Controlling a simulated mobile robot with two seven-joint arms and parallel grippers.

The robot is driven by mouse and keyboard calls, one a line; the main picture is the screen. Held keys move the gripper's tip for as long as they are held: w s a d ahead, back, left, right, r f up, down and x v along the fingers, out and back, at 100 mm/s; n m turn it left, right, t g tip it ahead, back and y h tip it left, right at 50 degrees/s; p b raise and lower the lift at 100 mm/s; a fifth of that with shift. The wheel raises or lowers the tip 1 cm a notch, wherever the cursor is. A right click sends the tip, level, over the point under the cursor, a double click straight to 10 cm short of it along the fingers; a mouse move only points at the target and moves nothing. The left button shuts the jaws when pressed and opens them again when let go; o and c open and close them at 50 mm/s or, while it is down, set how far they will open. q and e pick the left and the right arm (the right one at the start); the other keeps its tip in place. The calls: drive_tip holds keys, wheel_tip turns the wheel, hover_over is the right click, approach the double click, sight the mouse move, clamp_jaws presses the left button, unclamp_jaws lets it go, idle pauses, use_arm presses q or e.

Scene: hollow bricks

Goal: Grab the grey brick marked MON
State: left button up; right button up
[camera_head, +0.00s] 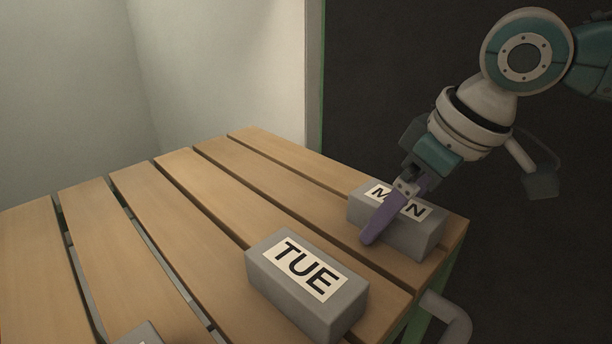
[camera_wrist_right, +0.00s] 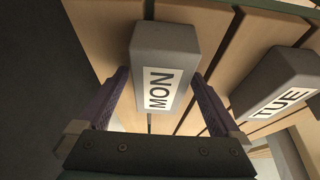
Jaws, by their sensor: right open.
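The grey brick marked MON (camera_head: 424,240) lies at the right end of the slatted table in the head view. Its white label is partly covered by my right gripper (camera_head: 372,236). In the right wrist view the MON brick (camera_wrist_right: 165,42) sits between the two purple fingers of my right gripper (camera_wrist_right: 158,95), label facing the camera. The fingers are apart, one on each side of the brick, with gaps visible beside it. I cannot tell how far down the brick's sides they reach. My left gripper is not in view.
A grey brick marked TUE (camera_head: 340,308) lies beside the MON brick, nearer the camera; it also shows in the right wrist view (camera_wrist_right: 272,75). Part of another grey brick (camera_head: 140,336) shows at the bottom edge. The wooden slats (camera_head: 130,230) to the left are clear.

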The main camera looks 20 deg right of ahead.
clamp_jaws()
idle(0.8)
drive_tip(key=shift+r, duration=0.1)
